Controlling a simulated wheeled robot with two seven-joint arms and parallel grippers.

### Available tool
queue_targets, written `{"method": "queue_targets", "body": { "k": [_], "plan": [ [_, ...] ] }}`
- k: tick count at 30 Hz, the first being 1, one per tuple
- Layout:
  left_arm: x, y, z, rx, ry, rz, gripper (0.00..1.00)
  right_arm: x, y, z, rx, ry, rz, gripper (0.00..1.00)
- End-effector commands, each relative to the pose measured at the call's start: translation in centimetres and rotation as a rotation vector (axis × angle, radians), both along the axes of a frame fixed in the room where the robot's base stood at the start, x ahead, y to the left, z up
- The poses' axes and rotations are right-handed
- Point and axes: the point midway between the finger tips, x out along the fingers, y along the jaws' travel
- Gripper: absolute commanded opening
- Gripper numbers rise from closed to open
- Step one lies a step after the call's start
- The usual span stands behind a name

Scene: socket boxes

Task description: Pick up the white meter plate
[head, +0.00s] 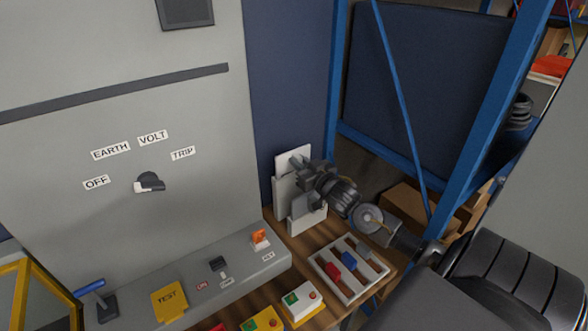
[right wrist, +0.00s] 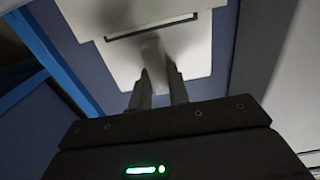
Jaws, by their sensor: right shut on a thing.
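The white meter plate (head: 293,155) stands upright at the back of the wooden bench, by the grey cabinet, above a pale holder (head: 308,222). My right gripper (head: 303,168) reaches in from the right and is shut on the plate. In the right wrist view, the two dark fingers (right wrist: 158,85) close around a pale stub at the plate's face (right wrist: 190,60). The gripper hides part of the plate in the head view. I cannot tell whether the plate still touches the holder. My left gripper is out of view.
A grey cabinet (head: 60,150) with a rotary knob (head: 149,182) stands left. A pale tray (head: 372,282) with coloured blocks lies in front of the holder. Blue shelving posts (head: 490,100) rise to the right.

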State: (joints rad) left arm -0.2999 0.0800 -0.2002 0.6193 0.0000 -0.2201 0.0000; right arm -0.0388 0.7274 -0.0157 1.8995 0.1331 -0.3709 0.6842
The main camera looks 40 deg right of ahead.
Motion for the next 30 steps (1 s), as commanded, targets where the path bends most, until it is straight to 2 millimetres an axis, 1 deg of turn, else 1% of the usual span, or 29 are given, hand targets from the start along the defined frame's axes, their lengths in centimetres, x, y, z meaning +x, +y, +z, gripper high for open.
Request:
{"method": "queue_targets", "body": {
  "k": [5, 8, 11, 18, 21, 25, 30],
  "plan": [
    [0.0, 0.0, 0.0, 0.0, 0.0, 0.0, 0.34, 0.0, 0.0, 0.2, 0.0, -0.002, 0.0, 0.0],
    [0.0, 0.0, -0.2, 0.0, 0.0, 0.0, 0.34, 0.0, 0.0, 0.9, 0.0, -0.004, 0.0, 0.0],
    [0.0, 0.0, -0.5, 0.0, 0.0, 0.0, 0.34, 0.0, 0.0, 2.6, -0.004, -0.007, 0.002, 0.0],
    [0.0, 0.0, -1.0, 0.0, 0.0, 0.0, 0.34, 0.0, 0.0, 7.4, -0.005, -0.006, 0.001, 0.0],
    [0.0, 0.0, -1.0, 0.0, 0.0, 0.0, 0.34, 0.0, 0.0, 8.8, -0.003, -0.005, 0.001, 0.0],
    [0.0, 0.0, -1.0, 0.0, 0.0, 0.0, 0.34, 0.0, 0.0, 9.9, 0.0, -0.003, 0.0, 0.0],
    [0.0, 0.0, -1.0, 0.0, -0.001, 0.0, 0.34, 0.0, 0.0, 10.1, 0.0, -0.001, -0.001, 0.0]
  ]
}}
